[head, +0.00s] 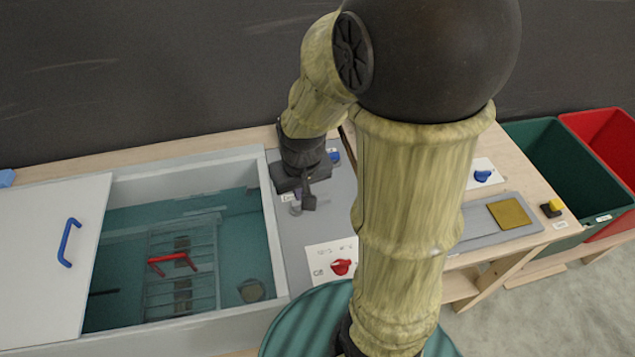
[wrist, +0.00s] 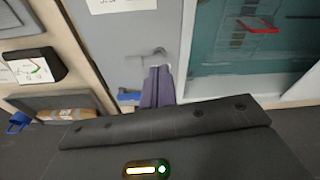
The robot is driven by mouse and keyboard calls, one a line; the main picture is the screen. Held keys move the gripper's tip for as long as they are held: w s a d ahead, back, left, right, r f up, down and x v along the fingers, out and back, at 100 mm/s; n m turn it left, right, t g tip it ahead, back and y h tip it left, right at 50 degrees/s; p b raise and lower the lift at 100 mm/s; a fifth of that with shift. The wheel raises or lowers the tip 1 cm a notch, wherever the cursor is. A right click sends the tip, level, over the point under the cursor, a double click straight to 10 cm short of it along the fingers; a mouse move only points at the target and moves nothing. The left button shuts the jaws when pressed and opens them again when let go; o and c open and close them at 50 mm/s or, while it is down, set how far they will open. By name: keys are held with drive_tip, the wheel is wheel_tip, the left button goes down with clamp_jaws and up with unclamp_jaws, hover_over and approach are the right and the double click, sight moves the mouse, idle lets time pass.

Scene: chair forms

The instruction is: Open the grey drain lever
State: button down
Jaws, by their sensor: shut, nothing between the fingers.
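The grey drain lever (wrist: 148,53) is on the grey panel (wrist: 176,20) beside the basin, just past my fingertips in the wrist view. In the head view a small grey piece of it (head: 296,209) shows beside my gripper, which partly hides it.
The basin (head: 277,245) holds teal water and a rack with a red handle (head: 172,262). A white cover (head: 40,270) with a blue handle (head: 68,242) lies over its left part. A red knob (head: 341,267) is nearer on the panel. Green (head: 545,145) and red bins (head: 605,130) stand right.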

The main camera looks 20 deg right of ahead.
drive_tip(key=w+d+f+m+g+p, duration=0.1)
drive_tip(key=w+d+f+g+p, duration=0.1)
drive_tip(key=w+d, duration=0.3)
drive_tip(key=w+d+f+m+g+p, duration=0.1)
drive_tip(key=w+d+f+g+p, duration=0.1)
drive_tip(key=w, duration=1)
drive_tip(key=d+f+p, duration=0.1)
drive_tip(key=d+f, duration=0.1)
drive_tip(key=d, duration=0.1)
drive_tip(key=shift+w+g+y, duration=0.15)
drive_tip(key=shift+g+y, duration=0.15)
drive_tip(key=shift+g, duration=0.1)
drive_tip(key=shift+d+f, duration=0.1)
drive_tip(key=p+x, duration=0.3)
drive_tip(key=x, duration=0.6)
drive_tip(key=s+p, duration=0.2)
drive_tip(key=s+a+p, duration=0.1)
drive_tip(key=s, duration=0.1)
drive_tip(key=shift+f, duration=0.4)
drive_tip(key=shift+d+f, duration=0.1)
